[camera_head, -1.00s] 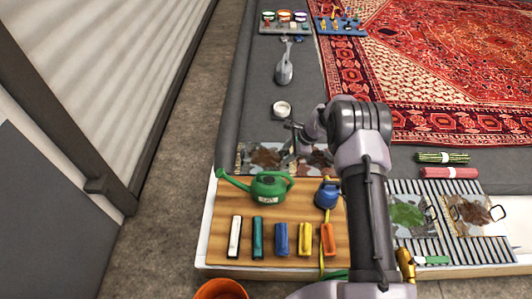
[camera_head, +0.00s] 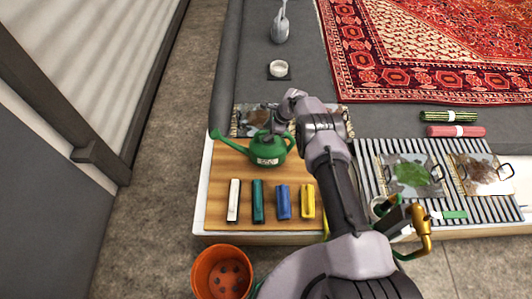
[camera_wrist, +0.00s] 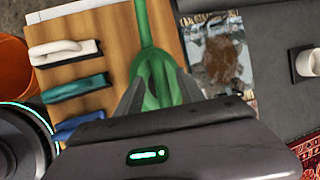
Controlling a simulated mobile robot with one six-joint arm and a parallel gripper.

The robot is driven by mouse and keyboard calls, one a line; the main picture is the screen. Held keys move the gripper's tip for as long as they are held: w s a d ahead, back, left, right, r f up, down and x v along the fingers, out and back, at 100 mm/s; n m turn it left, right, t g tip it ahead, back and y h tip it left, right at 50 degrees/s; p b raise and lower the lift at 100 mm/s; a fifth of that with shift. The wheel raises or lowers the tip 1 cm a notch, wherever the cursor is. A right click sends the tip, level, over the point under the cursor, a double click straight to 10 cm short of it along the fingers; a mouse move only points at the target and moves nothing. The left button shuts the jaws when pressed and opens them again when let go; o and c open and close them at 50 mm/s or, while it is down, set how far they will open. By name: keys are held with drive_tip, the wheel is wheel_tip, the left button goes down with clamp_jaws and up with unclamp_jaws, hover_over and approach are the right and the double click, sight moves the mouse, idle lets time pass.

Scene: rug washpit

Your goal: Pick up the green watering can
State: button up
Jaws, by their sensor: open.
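The green watering can (camera_head: 265,150) stands upright on the wooden board (camera_head: 222,180), its long spout pointing left. My gripper (camera_head: 279,122) is over the can's upper right side in the head view. In the wrist view my gripper (camera_wrist: 161,84) is open, with one dark finger on each side of the can (camera_wrist: 146,35). The can's green handle and body show between and beyond the fingers. The lower part of the can is hidden by my gripper there, and I cannot tell whether the fingers touch it.
White, teal, blue and yellow brushes (camera_head: 283,202) lie in a row in front of the can. An orange pot (camera_head: 222,272) stands by the board's front edge. A stained sample (camera_head: 252,118) lies just behind. A striped mat (camera_head: 371,176) with more samples lies right. Grey floor at left is clear.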

drive_tip(key=shift+r, duration=0.15)
drive_tip(key=shift+f, duration=0.25)
idle(0.3)
drive_tip(key=shift+c, duration=0.5)
clamp_jaws()
idle(0.8)
